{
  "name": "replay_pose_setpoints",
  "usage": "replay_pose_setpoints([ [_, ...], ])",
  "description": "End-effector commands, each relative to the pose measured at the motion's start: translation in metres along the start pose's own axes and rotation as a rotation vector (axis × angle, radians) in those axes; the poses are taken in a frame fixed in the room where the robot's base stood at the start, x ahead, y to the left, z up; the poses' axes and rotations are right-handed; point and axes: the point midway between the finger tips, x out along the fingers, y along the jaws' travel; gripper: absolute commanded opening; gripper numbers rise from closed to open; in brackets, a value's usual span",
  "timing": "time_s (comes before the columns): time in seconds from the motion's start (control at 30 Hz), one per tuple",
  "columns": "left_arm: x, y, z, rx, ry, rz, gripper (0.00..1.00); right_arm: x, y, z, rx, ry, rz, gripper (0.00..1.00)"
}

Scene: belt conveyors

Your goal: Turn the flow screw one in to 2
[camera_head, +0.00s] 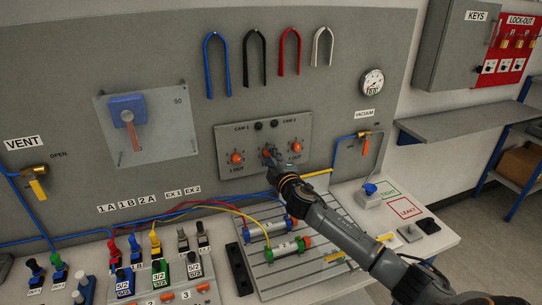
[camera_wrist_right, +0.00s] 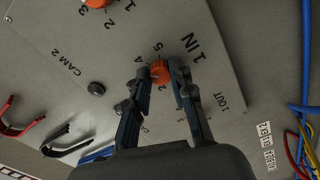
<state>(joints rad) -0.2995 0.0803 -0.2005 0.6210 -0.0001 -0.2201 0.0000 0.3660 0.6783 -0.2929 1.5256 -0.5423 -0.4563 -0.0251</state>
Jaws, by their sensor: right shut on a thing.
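The flow screw one in is an orange knob (camera_wrist_right: 158,70) beside the label "1 IN" on the grey cam panel. In the right wrist view, scale numbers surround it; a 5 and a 2 are legible close by. I cannot read which number it points to. My right gripper (camera_wrist_right: 158,74) is shut on this knob, one finger on each side. In the head view the right gripper (camera_head: 270,155) is at the middle of the cam panel (camera_head: 262,130) and hides the knob there. My left gripper is not in view.
Another orange knob (camera_head: 237,158) sits left of my right gripper, and one more (camera_head: 297,147) to the right. Below stands a grooved plate (camera_head: 285,290) with cylinders, plus several valves and coloured hoses. A gauge (camera_head: 372,82) is at upper right.

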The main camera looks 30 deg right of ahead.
Motion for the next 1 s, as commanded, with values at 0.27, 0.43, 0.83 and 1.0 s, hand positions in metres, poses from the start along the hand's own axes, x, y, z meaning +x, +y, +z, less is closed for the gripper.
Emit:
replay_pose_setpoints([
  [0.27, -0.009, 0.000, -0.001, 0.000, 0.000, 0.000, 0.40, 0.000, 0.003, 0.000, -0.266, 0.000, 0.001, 0.00],
  [0.43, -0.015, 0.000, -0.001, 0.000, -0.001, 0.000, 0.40, 0.000, 0.003, -0.001, -0.426, 0.001, 0.001, 0.00],
  [0.83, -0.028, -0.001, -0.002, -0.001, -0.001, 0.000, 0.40, 0.000, 0.004, -0.001, -0.806, 0.000, 0.001, 0.00],
  [1.0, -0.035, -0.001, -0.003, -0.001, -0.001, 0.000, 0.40, 0.000, 0.003, -0.001, -0.968, 0.000, 0.000, 0.00],
])
